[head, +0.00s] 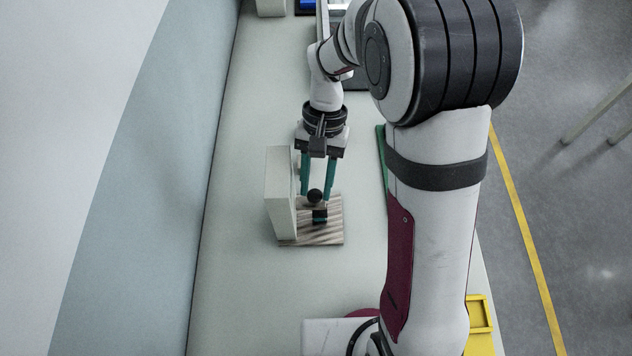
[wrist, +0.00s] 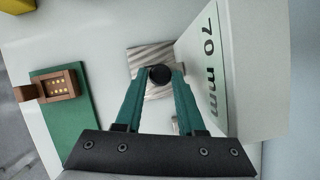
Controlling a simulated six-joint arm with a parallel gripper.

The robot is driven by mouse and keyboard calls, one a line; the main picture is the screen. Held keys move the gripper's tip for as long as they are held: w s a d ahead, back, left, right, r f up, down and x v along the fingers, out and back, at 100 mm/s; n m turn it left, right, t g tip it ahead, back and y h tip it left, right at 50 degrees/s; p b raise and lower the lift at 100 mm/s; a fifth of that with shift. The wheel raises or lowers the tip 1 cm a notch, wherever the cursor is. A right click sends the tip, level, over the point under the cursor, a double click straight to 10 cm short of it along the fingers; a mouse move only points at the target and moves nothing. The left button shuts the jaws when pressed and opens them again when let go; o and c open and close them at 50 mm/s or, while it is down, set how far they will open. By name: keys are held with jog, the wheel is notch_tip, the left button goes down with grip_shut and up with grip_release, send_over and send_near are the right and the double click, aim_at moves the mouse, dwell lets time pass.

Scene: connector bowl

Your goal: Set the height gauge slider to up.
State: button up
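The height gauge is a pale upright panel (head: 280,193) on a striped wood-look base (head: 312,232). In the wrist view the panel's face reads "70 mm" (wrist: 213,62). A round black knob (head: 314,196), seemingly the slider's, stands beside the panel above the base, with a small dark piece (head: 320,216) by it. The knob also shows in the wrist view (wrist: 160,75). My gripper (head: 317,194) points down with its teal fingers apart, one on each side of the knob. I see gaps between fingers and knob in the head view. The slider's track is hidden.
A yellow bin (head: 480,314) is at the lower right. The table left of the gauge is clear. My arm covers much of the right side.

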jog(key=shift+o, duration=0.6)
jog(key=shift+r, duration=0.1)
jog(key=v, duration=1.5)
jog(key=shift+w+r, duration=0.25)
jog(key=shift+r, duration=0.05)
jog(key=s+d+f+m+t, duration=0.1)
jog(key=s+d+f+t, duration=0.1)
jog(key=s, duration=0.9)
jog(key=s+d+f+m+t, duration=0.1)
jog(key=s+d+f+t, duration=0.1)
jog(key=s, duration=0.9)
jog(key=shift+f+m+y, duration=0.3)
jog(key=shift+f, duration=0.2)
